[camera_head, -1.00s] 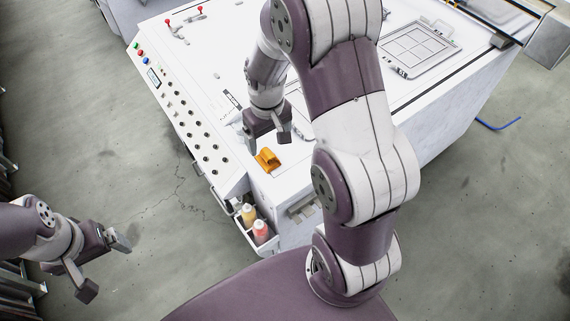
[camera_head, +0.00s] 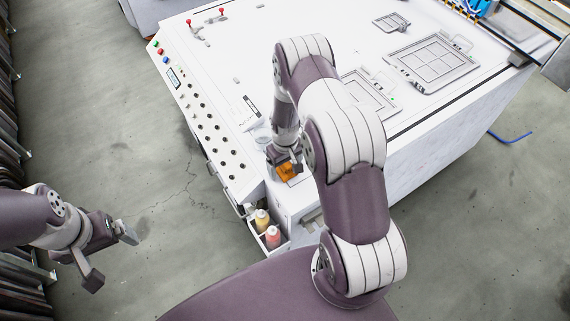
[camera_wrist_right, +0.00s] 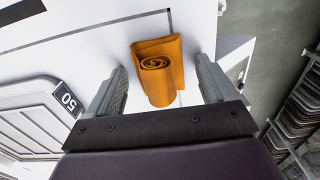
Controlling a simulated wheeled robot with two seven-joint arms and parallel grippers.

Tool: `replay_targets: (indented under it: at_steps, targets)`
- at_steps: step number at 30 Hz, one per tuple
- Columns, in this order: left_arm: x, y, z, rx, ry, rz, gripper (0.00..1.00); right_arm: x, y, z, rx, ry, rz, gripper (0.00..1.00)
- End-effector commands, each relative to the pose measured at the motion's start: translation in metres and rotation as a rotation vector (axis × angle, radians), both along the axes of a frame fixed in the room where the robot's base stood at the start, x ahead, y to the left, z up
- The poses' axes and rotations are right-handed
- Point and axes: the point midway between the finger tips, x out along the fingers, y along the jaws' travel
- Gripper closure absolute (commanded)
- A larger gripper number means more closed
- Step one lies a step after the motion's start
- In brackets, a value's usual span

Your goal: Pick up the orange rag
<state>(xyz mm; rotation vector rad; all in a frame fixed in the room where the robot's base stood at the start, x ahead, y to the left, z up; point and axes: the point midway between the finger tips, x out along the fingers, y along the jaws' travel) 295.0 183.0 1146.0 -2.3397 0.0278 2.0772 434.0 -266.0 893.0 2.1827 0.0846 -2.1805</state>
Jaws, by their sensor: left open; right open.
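The orange rag (camera_head: 287,171) lies rolled or folded on the near corner of the white machine top (camera_head: 300,50). In the right wrist view the rag (camera_wrist_right: 158,70) shows a rolled end and sits between the two fingers. My right gripper (camera_head: 284,163) is open just above the rag; in the wrist view its fingers (camera_wrist_right: 160,92) stand on either side of the rag, with gaps to both sides. It partly covers the rag in the head view. My left gripper (camera_head: 112,255) is open and empty over the floor at the left.
A side holder with a yellow bottle (camera_head: 262,220) and a red bottle (camera_head: 273,237) hangs below the rag's corner. A button panel (camera_head: 205,120) runs along the machine's left edge. Framed screens (camera_head: 437,62) lie at the back right.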

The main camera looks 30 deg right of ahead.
Motion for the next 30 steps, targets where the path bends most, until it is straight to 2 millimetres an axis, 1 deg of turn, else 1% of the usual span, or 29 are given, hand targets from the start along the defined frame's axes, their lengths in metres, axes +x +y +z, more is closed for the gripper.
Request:
replay_targets:
  at_steps: [3,4,5,6,8,9,11,12,18,22,25,28,30]
  targets:
    - [0.0,0.0,-0.001,0.0,0.0,0.0,0.05,0.0,0.0,0.0,0.0,0.0,0.0,0.15]
    - [0.0,0.0,-0.001,0.0,0.0,0.0,0.05,0.0,0.0,0.0,0.0,0.0,0.0,0.18]
    - [0.0,0.0,-0.001,0.0,0.0,0.0,0.05,0.0,0.0,0.0,0.0,0.0,0.0,0.28]
    - [0.0,0.0,-0.001,0.0,0.0,0.0,0.05,0.0,0.0,0.0,0.0,0.0,0.0,0.41]
    - [0.0,0.0,-0.001,0.0,0.0,0.0,0.05,0.0,0.0,0.0,0.0,0.0,0.0,0.6]
    - [0.0,0.0,-0.001,0.0,0.0,0.0,0.05,0.0,0.0,0.0,0.0,0.0,0.0,0.73]
    - [0.0,0.0,-0.001,0.0,0.0,0.0,0.05,0.0,0.0,0.0,0.0,0.0,0.0,0.75]
    - [0.0,0.0,-0.001,0.0,0.0,0.0,0.05,0.0,0.0,0.0,0.0,0.0,0.0,0.8]
    - [0.0,0.0,-0.001,0.0,0.0,0.0,0.05,0.0,0.0,0.001,0.0,0.0,0.0,0.8]
    - [0.0,0.0,-0.005,0.0,0.0,0.0,0.05,0.0,0.0,0.008,0.0,-0.001,0.0,0.8]
    - [0.0,0.0,-0.011,0.0,0.0,0.0,0.05,0.001,0.0,0.021,-0.001,-0.002,0.0,0.8]
    - [0.0,0.0,-0.02,0.0,0.0,0.0,0.05,-0.001,-0.001,0.041,-0.001,-0.004,-0.001,0.8]
    - [0.0,0.0,-0.022,0.0,0.0,0.0,0.05,-0.019,-0.004,0.051,0.0,-0.001,-0.002,0.8]
